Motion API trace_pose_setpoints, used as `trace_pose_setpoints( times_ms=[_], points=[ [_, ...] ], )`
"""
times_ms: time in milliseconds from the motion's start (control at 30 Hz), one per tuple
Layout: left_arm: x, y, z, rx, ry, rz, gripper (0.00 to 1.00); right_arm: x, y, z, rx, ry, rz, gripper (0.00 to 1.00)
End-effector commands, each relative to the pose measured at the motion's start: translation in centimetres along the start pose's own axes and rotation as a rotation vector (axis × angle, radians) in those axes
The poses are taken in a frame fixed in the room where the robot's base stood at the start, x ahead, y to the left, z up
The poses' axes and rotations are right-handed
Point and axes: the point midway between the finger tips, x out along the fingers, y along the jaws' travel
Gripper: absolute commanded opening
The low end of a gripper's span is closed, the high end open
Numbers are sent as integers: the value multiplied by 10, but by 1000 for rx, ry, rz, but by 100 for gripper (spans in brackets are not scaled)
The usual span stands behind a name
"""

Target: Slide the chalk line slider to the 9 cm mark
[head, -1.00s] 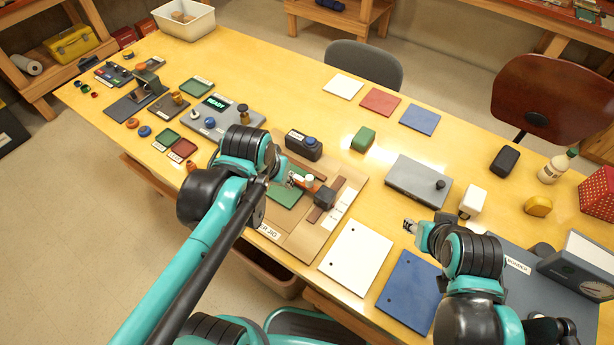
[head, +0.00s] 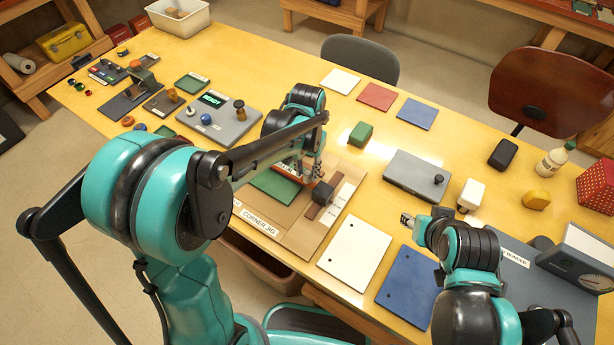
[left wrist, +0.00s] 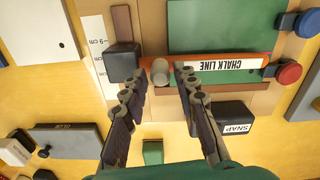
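The chalk line slider is an orange bar with a white CHALK LINE label (left wrist: 225,66) and a grey round post (left wrist: 160,72) at its left end in the left wrist view. It lies along the edge of a green plate (left wrist: 220,25) on the corner jig (head: 260,222). A scale strip with a 9 cm mark (left wrist: 97,45) is left of it, past a black block (left wrist: 123,62). My left gripper (left wrist: 160,78) is open over the bar, its fingertips on either side of the post; contact is unclear. My right gripper (head: 408,219) is far right of the jig.
A black box labelled SNAP (left wrist: 222,118) sits close beside the left fingers. A green block (head: 360,133), a grey box (head: 415,178), a white plate (head: 355,252) and a blue plate (head: 408,287) are near the jig. Bare yellow table shows between them.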

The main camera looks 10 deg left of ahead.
Motion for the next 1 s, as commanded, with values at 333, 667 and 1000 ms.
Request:
trace_pose_setpoints(
  times_ms=[333, 667, 1000],
  points=[
    [24, 0, 0, -1, 1, 0, 29, 7, 0, 5, 0, 0, 0, 40],
    [23, 0, 0, -1, 1, 0, 0, 7, 0, 5, 0, 0, 0, 40],
    [22, -4, 24, -3, 0, 0, 0, 4, 0, 3, 0, 0, 0, 40]
  ],
)
